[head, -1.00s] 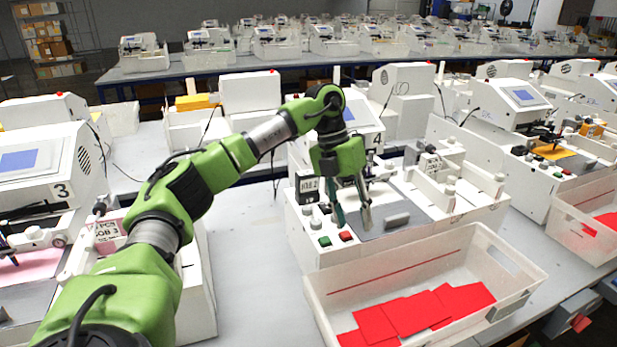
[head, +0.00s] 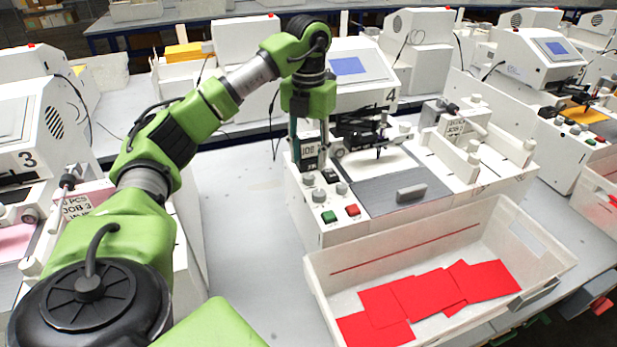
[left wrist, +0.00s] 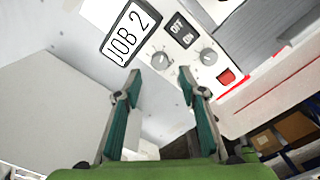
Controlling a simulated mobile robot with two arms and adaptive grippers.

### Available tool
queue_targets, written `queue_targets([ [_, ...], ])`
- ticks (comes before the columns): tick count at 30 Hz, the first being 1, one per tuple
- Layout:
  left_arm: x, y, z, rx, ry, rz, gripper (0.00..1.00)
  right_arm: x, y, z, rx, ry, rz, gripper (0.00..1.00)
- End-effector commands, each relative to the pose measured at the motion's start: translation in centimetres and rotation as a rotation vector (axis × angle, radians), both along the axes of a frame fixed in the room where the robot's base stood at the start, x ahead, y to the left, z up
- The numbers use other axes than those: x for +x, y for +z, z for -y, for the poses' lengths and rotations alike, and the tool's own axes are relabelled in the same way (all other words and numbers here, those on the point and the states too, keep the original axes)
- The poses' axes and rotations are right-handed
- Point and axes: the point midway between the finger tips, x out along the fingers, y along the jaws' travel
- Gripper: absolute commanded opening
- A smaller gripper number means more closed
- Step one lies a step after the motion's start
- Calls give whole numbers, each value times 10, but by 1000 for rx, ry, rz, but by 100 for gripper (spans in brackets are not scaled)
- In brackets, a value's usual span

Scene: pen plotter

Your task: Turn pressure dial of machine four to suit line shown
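Machine four (head: 385,181) is the white plotter in the middle of the head view, marked 4. Its left panel has several grey knobs, one of them a knob (head: 341,188), plus a green button (head: 329,216) and a red button (head: 352,210). A JOB 2 card (left wrist: 130,32) shows in the left wrist view. My left gripper (head: 309,158) is open and empty at the panel's back left. In the left wrist view, a pointer knob (left wrist: 160,60) appears just beyond and between the fingertips. Another knob (left wrist: 208,56) is right of the OFF/ON switch (left wrist: 182,35). I cannot read any pressure label.
A white bin (head: 440,238) with red sheets stands in front of machine four. Machine three (head: 38,140) stands at left, with a JOB 3 card (head: 76,205). Bare table (head: 245,235) lies between them. Another plotter (head: 535,75) stands at right.

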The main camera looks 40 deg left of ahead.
Motion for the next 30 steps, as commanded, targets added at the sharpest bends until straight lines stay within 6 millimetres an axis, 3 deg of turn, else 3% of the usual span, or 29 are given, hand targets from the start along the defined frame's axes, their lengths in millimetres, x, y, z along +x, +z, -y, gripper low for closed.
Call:
queue_targets([
  [3, -1, -22, -1, 1, 1, -3, 37, 8, 5, -2, 3, 0, 13, 0],
  [9, 0, -45, 0, 1, 0, -1, 37, 9, 7, -7, 9, 0, 14, 0],
  [20, 0, -52, 0, 0, 0, 2, 37, 4, 7, -9, 11, 1, 6, 0],
  [21, 0, -52, 0, 0, 0, 2, 35, 3, 7, -9, 11, 1, 5, 0],
  [25, 0, -52, 0, 0, 0, 2, 1, 3, 7, -9, 10, 1, 4, 0],
  [30, 0, -52, 0, -1, 1, 1, 0, 3, 7, -7, 8, 2, 3, 0],
])
